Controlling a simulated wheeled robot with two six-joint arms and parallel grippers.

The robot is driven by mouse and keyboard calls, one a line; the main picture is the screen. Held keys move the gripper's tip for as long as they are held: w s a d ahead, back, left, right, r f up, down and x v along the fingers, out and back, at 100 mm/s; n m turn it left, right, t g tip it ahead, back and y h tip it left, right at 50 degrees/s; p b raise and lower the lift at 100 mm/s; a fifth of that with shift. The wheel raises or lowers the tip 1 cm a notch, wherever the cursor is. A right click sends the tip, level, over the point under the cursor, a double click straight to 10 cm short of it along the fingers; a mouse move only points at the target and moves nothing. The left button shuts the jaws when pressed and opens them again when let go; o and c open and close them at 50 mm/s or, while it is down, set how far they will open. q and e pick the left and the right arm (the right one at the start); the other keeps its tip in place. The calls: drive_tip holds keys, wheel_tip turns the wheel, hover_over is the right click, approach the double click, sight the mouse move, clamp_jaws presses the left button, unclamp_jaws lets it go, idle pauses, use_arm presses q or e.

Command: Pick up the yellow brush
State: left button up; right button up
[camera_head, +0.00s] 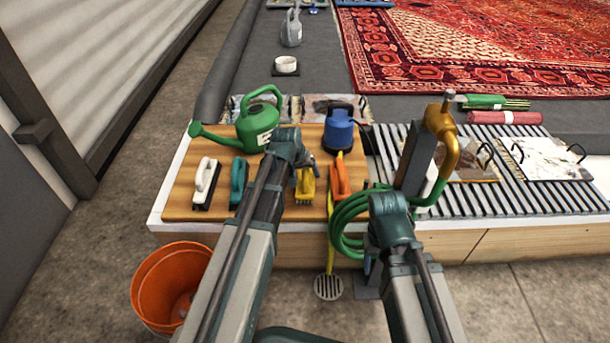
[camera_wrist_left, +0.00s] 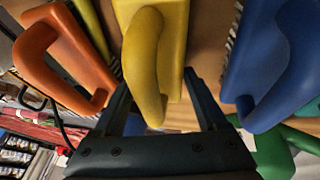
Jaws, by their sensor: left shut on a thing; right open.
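The yellow brush (camera_head: 305,187) is on the wooden board, bristles down, between a blue brush and an orange brush. In the left wrist view its yellow handle (camera_wrist_left: 148,62) lies between the fingers of my left gripper (camera_wrist_left: 165,95), which is shut on it. In the head view my left gripper (camera_head: 303,160) is above the brush and partly covers it. I cannot tell whether the brush is clear of the board. My right gripper (camera_head: 391,203) is open, right of the board by the green hose; its fingertips are hard to make out.
The orange brush (camera_head: 340,178) and blue brush (camera_wrist_left: 275,65) flank the yellow one closely. A teal brush (camera_head: 238,182), white brush (camera_head: 207,180), green watering can (camera_head: 258,122) and blue container (camera_head: 339,132) share the board (camera_head: 180,205). A green hose (camera_head: 350,215) and gold nozzle (camera_head: 441,130) are rightward.

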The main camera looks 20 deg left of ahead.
use_arm(q)
wheel_tip(320, 180, up, 10)
drive_tip(key=p, duration=0.9)
drive_tip(key=shift+f, duration=0.1)
use_arm(e)
wheel_tip(320, 180, up, 10)
drive_tip(key=shift+f, duration=0.15)
use_arm(q)
drive_tip(key=shift+f, duration=0.1)
drive_tip(key=o, duration=0.8)
drive_tip(key=c, duration=0.6)
wheel_tip(320, 180, up, 4)
drive_tip(key=p, duration=0.4)
use_arm(e)
wheel_tip(320, 180, up, 4)
drive_tip(key=shift+f, duration=0.1)
drive_tip(key=shift+c, duration=0.6)
